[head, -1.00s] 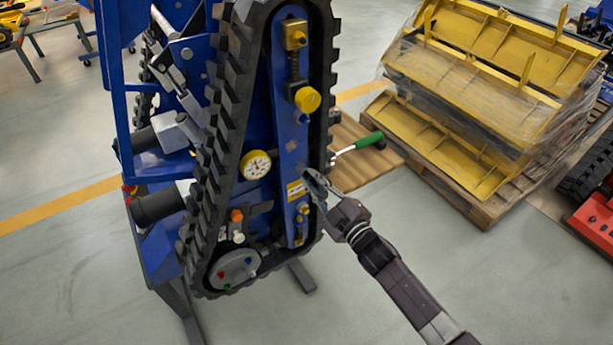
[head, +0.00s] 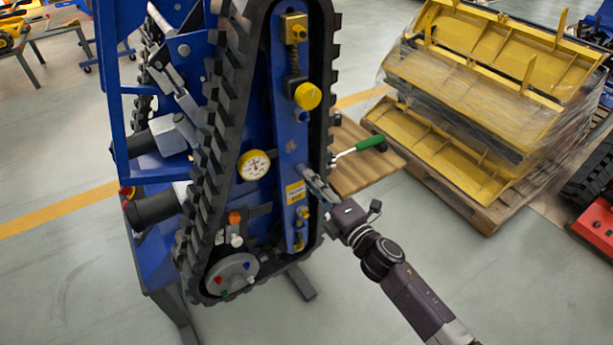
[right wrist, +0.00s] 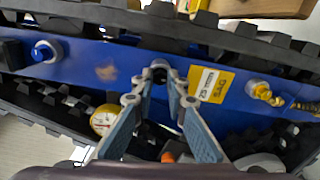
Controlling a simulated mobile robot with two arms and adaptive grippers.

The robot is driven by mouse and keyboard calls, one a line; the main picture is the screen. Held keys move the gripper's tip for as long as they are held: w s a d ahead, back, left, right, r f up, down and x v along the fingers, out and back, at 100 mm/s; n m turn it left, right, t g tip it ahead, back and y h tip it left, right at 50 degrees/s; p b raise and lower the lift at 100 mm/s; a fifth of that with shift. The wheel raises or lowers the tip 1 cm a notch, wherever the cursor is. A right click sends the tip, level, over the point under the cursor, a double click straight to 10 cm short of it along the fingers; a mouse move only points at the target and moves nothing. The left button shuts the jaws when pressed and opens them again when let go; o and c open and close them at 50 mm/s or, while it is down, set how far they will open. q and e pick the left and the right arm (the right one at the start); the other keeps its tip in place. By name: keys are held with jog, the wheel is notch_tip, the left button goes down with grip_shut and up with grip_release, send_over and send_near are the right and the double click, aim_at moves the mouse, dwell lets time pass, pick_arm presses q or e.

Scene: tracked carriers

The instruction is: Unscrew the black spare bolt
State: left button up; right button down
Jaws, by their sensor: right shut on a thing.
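The black spare bolt (right wrist: 159,70) sits in the blue side plate (right wrist: 105,65) of the tracked carrier, left of a yellow SAG label (right wrist: 208,84) in the right wrist view. My right gripper (right wrist: 158,80) is shut on it, with both fingertips at the sides of its dark head. In the head view my right gripper (head: 305,172) reaches the blue plate (head: 289,145) from the lower right, just above the yellow label (head: 295,191). There the fingers hide the bolt. How far the bolt stands out of the plate cannot be told. My left gripper is not in view.
The black track (head: 222,120) runs around the plate. A green-handled tool (head: 369,142) is just right of the track. Stacked yellow parts stand on a pallet (head: 475,203) at right.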

jog(key=n+b, duration=0.2)
jog(key=n, duration=0.7)
jog(key=shift+r+n, duration=0.15)
jog(key=shift+n, duration=0.25)
jog(key=c, duration=2.1)
grip_release()
